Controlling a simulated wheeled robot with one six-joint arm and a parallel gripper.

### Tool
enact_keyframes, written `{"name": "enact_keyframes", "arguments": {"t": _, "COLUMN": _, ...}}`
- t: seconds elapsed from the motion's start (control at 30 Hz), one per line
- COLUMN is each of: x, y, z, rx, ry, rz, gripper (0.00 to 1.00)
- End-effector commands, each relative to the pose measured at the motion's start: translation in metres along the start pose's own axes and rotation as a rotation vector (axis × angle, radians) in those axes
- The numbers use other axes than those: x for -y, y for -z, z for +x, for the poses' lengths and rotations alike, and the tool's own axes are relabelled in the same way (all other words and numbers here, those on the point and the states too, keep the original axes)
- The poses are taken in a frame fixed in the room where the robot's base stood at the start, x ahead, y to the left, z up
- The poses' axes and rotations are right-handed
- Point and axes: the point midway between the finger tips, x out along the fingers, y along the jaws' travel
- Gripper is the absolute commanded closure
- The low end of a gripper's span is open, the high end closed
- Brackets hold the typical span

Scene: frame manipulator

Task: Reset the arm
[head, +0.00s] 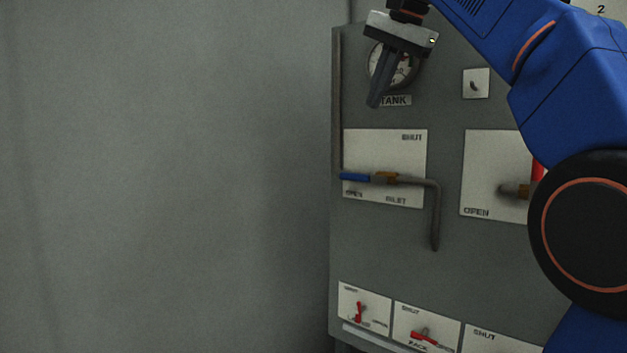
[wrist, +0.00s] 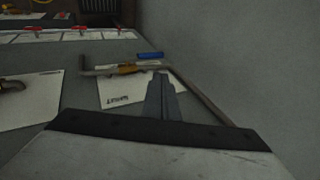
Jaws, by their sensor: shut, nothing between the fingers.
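My gripper (head: 376,98) hangs in front of the upper part of a grey panel (head: 385,270) in the head view, its fingers pointing down over the tank gauge (head: 403,72). The fingers are together with nothing between them. They also show closed in the wrist view (wrist: 160,82). My blue arm reaches in from the right and hides part of the panel. Below the gripper, apart from it, is a valve with a blue handle (head: 355,177) on a white plate marked SHUT and OPEN. The blue handle (wrist: 151,55) also shows beyond the fingertips in the wrist view.
A second white plate (head: 480,160) holds a valve with a red handle (head: 538,172), partly hidden by my arm. Small red levers (head: 359,312) sit on plates along the panel's bottom. A bare grey wall (head: 160,170) fills the left, with free room before it.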

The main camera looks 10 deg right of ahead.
Motion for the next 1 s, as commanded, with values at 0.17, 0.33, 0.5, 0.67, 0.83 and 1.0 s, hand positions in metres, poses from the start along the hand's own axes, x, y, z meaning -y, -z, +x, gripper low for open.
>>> {"name": "enact_keyframes", "arguments": {"t": 0.17, "x": -0.012, "y": -0.005, "z": 0.007, "rx": -0.003, "ry": -0.007, "rz": -0.029, "gripper": 1.0}}
{"name": "enact_keyframes", "arguments": {"t": 0.33, "x": -0.04, "y": -0.015, "z": 0.028, "rx": -0.01, "ry": -0.024, "rz": -0.099, "gripper": 1.0}}
{"name": "enact_keyframes", "arguments": {"t": 0.5, "x": -0.081, "y": -0.031, "z": 0.059, "rx": -0.018, "ry": -0.046, "rz": -0.189, "gripper": 1.0}}
{"name": "enact_keyframes", "arguments": {"t": 0.67, "x": -0.128, "y": -0.051, "z": 0.093, "rx": -0.025, "ry": -0.069, "rz": -0.285, "gripper": 1.0}}
{"name": "enact_keyframes", "arguments": {"t": 0.83, "x": -0.184, "y": -0.076, "z": 0.136, "rx": -0.031, "ry": -0.097, "rz": -0.391, "gripper": 1.0}}
{"name": "enact_keyframes", "arguments": {"t": 1.0, "x": -0.247, "y": -0.106, "z": 0.182, "rx": -0.032, "ry": -0.126, "rz": -0.501, "gripper": 1.0}}
